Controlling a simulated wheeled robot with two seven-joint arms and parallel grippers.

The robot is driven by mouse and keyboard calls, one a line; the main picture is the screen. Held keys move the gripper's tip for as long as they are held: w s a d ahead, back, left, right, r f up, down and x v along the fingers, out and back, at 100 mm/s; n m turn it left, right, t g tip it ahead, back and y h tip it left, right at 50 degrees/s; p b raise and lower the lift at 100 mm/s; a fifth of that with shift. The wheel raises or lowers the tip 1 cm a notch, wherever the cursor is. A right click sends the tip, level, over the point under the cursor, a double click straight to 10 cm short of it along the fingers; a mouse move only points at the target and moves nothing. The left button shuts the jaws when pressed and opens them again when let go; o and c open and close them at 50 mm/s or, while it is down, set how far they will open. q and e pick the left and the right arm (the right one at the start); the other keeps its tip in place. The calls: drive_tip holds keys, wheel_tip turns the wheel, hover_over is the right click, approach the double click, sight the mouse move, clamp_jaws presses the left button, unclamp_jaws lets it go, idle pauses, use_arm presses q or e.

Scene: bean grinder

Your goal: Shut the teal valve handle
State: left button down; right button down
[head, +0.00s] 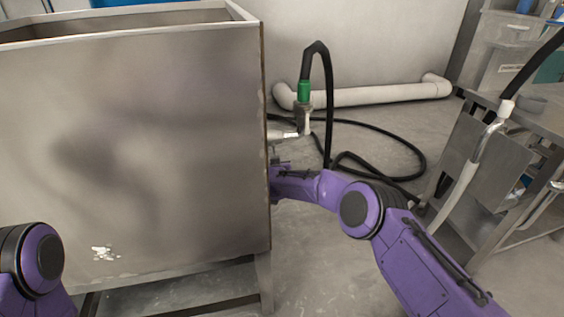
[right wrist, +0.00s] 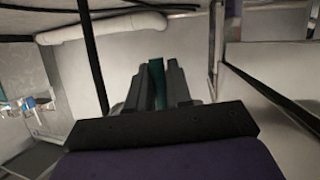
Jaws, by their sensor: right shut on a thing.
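The teal valve handle (right wrist: 157,88) stands as a narrow upright strip between the dark fingers of my right gripper (right wrist: 158,70) in the right wrist view. The fingers are shut on it. In the head view the handle and this gripper are hidden behind the right edge of the metal tank (head: 150,130). There, my purple right arm reaches in below the pipe fitting (head: 303,120) at the tank's side. Only a link of my left arm shows at the lower left, and the left gripper is out of the picture.
A black hose with a green collar (head: 304,90) rises from the fitting and loops down to the floor. A thick white pipe (head: 380,95) runs along the wall. A metal cart (head: 500,160) stands on the right.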

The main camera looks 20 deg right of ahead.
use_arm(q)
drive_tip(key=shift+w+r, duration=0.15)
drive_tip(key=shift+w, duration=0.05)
use_arm(e)
drive_tip(key=shift+a+m+y, duration=0.3)
drive_tip(key=shift+a+m, duration=0.1)
drive_tip(key=shift+a, duration=0.1)
drive_tip(key=c, duration=1.1)
unclamp_jaws()
drive_tip(key=shift+a, duration=0.1)
